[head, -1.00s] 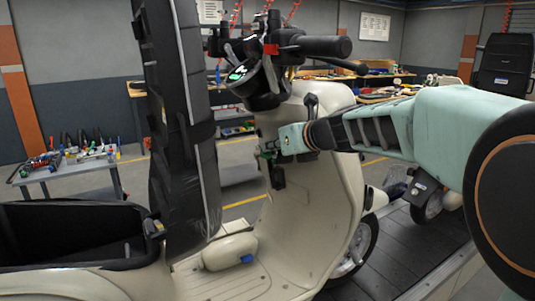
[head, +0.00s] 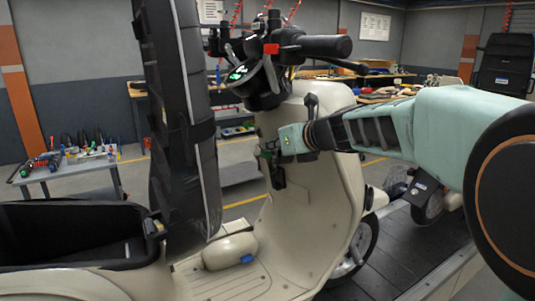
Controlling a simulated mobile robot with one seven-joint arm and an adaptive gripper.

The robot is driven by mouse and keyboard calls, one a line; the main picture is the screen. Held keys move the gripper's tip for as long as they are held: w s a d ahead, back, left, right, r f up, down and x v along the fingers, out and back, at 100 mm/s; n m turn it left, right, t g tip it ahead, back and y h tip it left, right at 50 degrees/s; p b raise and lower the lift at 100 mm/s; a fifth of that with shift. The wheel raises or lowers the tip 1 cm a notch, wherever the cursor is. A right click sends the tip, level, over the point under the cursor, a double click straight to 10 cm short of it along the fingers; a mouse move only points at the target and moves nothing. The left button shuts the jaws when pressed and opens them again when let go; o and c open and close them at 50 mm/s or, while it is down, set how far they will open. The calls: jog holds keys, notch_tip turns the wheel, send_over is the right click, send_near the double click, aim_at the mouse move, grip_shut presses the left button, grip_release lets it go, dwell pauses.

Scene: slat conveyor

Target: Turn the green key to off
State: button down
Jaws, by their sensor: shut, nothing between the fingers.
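A cream scooter (head: 330,205) stands on the slat conveyor, its handlebar (head: 315,46) at the top and its seat tipped up at the left. My arm reaches in from the right, and my gripper (head: 270,155) is at the inner face of the scooter's front shield. The gripper is shut. A small green bit (head: 264,154) shows at the fingertips, likely the key; its angle is too small to read. A black piece (head: 278,176) hangs just below the fingers. Whether the fingers touch the key cannot be told.
The raised black seat (head: 185,130) stands upright left of my gripper. The open storage bin (head: 70,235) lies below it. A lever and mirror parts hang above my wrist. Tool carts (head: 70,170) and a workbench (head: 390,80) are behind.

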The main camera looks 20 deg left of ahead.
jog(key=shift+s+a+f+b, duration=0.15)
jog(key=shift+f+b, duration=0.35)
jog(key=shift+f, duration=0.55)
dwell(1.2)
jog(key=shift+r, duration=0.1)
jog(key=r+p+v, duration=0.1)
jog(key=p+v, duration=0.1)
jog(key=v, duration=0.6)
jog(key=shift+w+r, duration=0.2)
jog(key=shift+r, duration=0.1)
dwell(0.5)
